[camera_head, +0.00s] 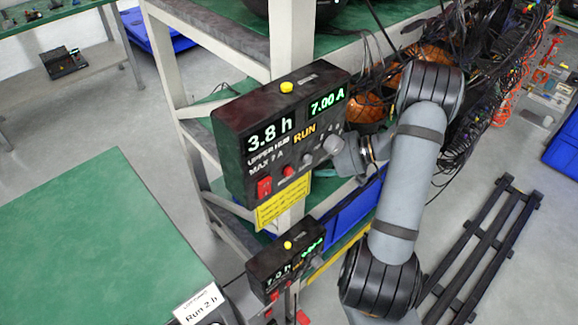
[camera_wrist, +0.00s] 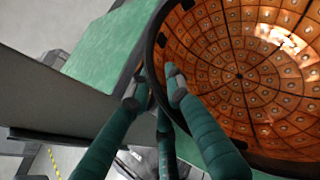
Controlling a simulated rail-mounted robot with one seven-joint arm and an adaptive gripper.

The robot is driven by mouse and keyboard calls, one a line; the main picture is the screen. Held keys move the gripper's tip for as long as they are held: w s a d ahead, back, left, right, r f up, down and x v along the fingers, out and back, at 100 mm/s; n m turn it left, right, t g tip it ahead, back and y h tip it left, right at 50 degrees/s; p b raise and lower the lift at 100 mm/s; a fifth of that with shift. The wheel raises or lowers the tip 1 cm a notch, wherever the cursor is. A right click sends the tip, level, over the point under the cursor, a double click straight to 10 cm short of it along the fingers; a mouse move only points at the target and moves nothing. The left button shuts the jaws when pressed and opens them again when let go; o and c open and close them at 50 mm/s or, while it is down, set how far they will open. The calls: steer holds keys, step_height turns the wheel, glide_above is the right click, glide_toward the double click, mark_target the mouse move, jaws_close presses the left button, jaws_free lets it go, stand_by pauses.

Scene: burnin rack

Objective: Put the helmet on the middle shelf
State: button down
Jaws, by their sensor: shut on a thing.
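The helmet shows in the wrist view as an open dark-rimmed bowl (camera_wrist: 238,75) with an orange lining dotted with small studs; its inside faces the camera. My gripper (camera_wrist: 156,88) has green fingers closed on the helmet's near rim at its left side. In the head view the gripper is hidden behind the rack's control box and my arm, so I cannot tell the helmet there. The rack has a light post (camera_head: 164,60) and green shelves. The upper green shelf (camera_head: 345,42) shows at the top; a lower level lies partly hidden behind the box.
A black control box (camera_head: 228,125) reading 3.8 h and 7.00 A hangs on the rack front. A smaller box (camera_head: 270,272) is below it. Dense cables (camera_head: 490,75) and orange shapes crowd the right. A green table (camera_head: 100,240) stands left; a black frame (camera_head: 485,245) lies on the floor.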

steer(key=c, duration=1.6)
jaws_free()
steer(key=shift+c, duration=0.2)
steer(key=shift+r, duration=0.1)
steer(key=shift+d, duration=0.35)
steer(key=v, duration=1.1)
steer(key=shift+r+b, duration=0.15)
steer(key=shift+b, duration=0.3)
steer(key=shift+d, duration=0.15)
